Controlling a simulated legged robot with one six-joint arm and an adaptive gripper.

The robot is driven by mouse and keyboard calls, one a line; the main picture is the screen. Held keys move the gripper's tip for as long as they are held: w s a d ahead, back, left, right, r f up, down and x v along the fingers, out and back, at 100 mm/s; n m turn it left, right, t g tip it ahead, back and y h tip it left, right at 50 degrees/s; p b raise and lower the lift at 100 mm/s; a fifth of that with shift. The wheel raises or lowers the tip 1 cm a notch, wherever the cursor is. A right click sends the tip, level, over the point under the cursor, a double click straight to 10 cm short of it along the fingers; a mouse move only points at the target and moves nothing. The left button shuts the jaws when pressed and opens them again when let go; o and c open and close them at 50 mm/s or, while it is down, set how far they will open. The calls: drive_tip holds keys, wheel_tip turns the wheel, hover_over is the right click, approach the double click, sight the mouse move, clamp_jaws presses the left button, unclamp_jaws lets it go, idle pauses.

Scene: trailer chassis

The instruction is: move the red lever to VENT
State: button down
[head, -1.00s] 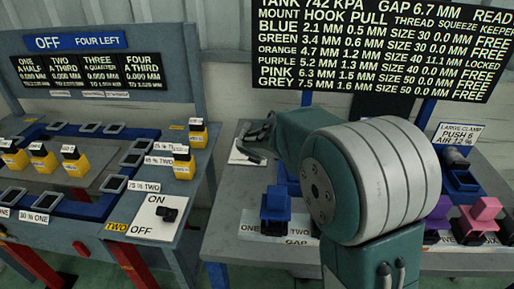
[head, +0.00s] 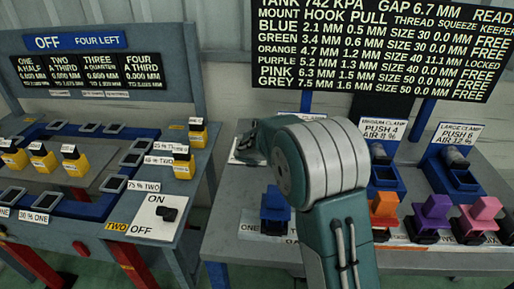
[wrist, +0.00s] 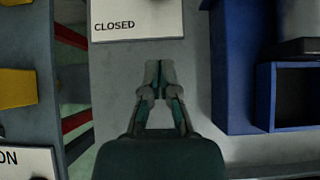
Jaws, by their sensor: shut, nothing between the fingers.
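I cannot make out the red lever in either view. A white plate marked CLOSED (wrist: 137,25) shows at the top of the wrist view, cut off by the frame edge; no VENT marking can be read. In the head view a white plate (head: 240,157) shows only in part behind my arm. My gripper (wrist: 158,66) is shut and empty, over the bare grey bench top just below the CLOSED plate in the wrist view.
A blue fixture (wrist: 234,75) stands right of my gripper. Left is a gap between benches, then the left bench (wrist: 30,60) with yellow blocks. A blue block (head: 274,210), clamps and coloured blocks stand along the right bench. A readout board (head: 385,45) hangs behind.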

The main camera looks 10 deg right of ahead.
drive_tip(key=x, duration=0.4)
drive_tip(key=shift+w+f, duration=0.2)
drive_tip(key=shift+f, duration=0.1)
drive_tip(key=shift+w+d+r, duration=0.15)
drive_tip(key=shift+w+r, duration=0.05)
drive_tip(key=shift+w, duration=0.35)
drive_tip(key=shift+w+d+r, duration=0.15)
drive_tip(key=shift+w+r, duration=0.1)
drive_tip(key=shift+w, duration=0.3)
drive_tip(key=shift+w+d+r, duration=0.2)
drive_tip(key=shift+w+r, duration=0.25)
drive_tip(key=shift+w, duration=0.35)
